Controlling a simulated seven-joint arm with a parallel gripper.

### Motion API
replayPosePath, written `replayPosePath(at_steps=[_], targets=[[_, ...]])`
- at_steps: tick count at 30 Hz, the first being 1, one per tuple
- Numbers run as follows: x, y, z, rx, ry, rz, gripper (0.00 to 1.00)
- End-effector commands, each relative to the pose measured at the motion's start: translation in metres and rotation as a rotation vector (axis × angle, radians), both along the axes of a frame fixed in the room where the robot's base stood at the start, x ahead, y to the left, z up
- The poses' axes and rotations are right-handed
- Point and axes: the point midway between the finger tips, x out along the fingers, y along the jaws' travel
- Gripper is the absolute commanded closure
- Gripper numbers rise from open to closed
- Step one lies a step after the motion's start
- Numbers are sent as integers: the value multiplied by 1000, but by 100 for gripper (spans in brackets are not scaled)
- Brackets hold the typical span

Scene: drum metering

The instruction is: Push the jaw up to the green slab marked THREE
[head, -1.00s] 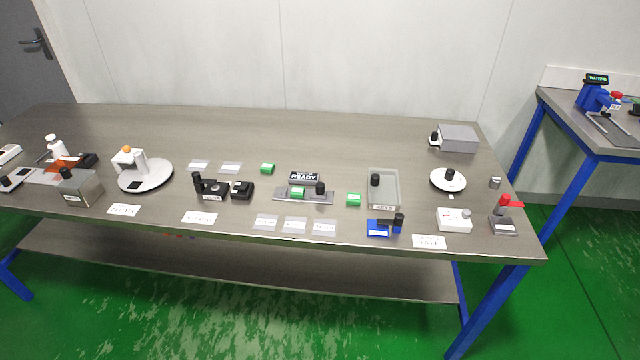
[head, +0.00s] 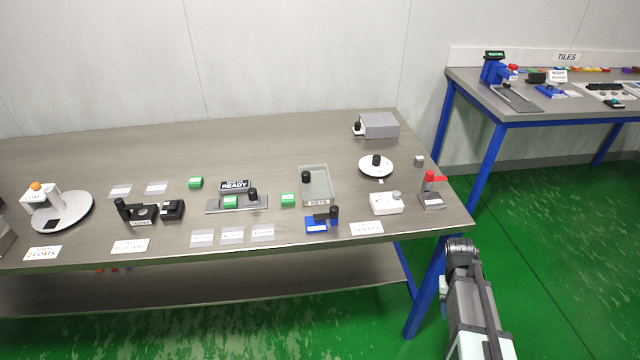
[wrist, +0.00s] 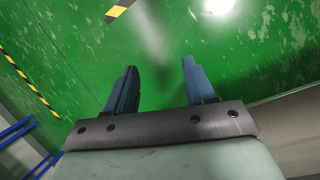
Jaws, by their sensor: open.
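A grey metal fixture (head: 212,207) with a READY display (head: 234,185) behind it stands on the bench in the head view. A green slab (head: 230,202) sits in it, with a black-knobbed piece (head: 253,194), seemingly the jaw, just to its right. I cannot tell whether they touch. Two more green slabs lie loose: one behind left (head: 195,182), one to the right (head: 288,200). The slab labels are too small to read. My gripper (wrist: 155,80) is open and empty in the wrist view, over green floor, away from the fixture.
A clear tray (head: 328,185) with a black knob, a blue device (head: 317,225) and a white box (head: 386,204) stand right of the fixture. Pale plates (head: 232,235) lie in front. My arm is beyond the bench's right front corner. A second bench stands at right.

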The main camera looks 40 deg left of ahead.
Motion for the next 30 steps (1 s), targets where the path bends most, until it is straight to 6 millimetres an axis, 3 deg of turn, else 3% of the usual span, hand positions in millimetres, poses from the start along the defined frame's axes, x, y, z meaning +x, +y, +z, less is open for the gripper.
replayPosePath(at_steps=[3,9,20,23,25,30], targets=[[20,29,38,-6,-39,33,46],[40,72,103,-12,-99,78,46],[53,156,230,-7,-204,156,46],[51,193,269,8,-230,191,46],[47,233,295,32,-240,229,46],[27,333,324,103,-226,332,46]])
